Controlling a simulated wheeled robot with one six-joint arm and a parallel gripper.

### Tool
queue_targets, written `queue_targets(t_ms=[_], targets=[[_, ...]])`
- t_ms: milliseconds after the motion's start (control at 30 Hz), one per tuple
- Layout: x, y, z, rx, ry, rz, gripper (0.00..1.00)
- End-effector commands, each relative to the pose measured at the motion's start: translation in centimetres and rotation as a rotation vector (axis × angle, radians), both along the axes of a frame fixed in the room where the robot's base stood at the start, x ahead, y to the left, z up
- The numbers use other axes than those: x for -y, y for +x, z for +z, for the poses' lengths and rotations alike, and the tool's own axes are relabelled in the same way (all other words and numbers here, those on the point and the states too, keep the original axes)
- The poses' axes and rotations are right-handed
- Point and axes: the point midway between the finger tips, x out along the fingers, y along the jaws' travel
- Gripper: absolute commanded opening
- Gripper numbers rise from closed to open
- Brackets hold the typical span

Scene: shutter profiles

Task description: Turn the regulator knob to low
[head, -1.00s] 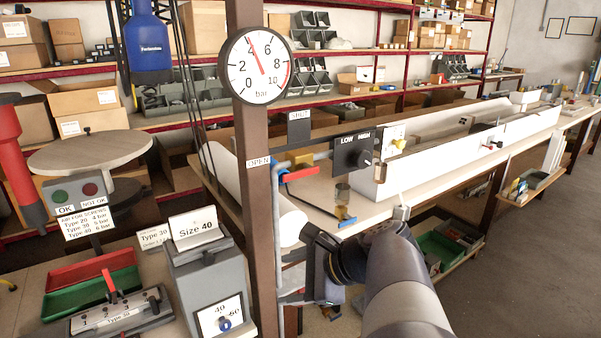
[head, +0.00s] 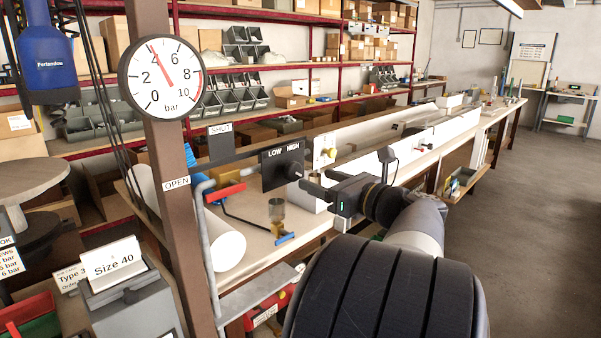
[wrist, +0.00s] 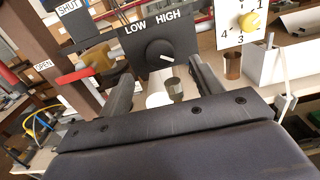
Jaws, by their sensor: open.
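The regulator knob (head: 294,170) is a round black knob on a black plate (head: 270,173) marked LOW on the left and HIGH on the right. In the wrist view the knob (wrist: 159,52) has a white mark pointing right and slightly down, on the HIGH side. My gripper (head: 308,182) is open and stands just in front of the plate, close to the knob. In the wrist view the knob lies ahead, between the two fingers of the gripper (wrist: 162,72) and beyond their tips. The fingers look empty and do not appear to touch it.
A pressure gauge (head: 160,66) on the brown post reads about 4 bar. A yellow knob (wrist: 250,22) on a white numbered plate is close on the right.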

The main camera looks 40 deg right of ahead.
Motion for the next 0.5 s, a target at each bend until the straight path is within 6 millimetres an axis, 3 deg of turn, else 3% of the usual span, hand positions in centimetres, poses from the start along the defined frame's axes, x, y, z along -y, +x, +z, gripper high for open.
queue_targets(t_ms=[200,500], targets=[[-0.5,3.8,0.0,-0.001,0.000,0.005,0.62],[-0.6,6.3,0.0,-0.001,-0.001,0.001,0.62]])
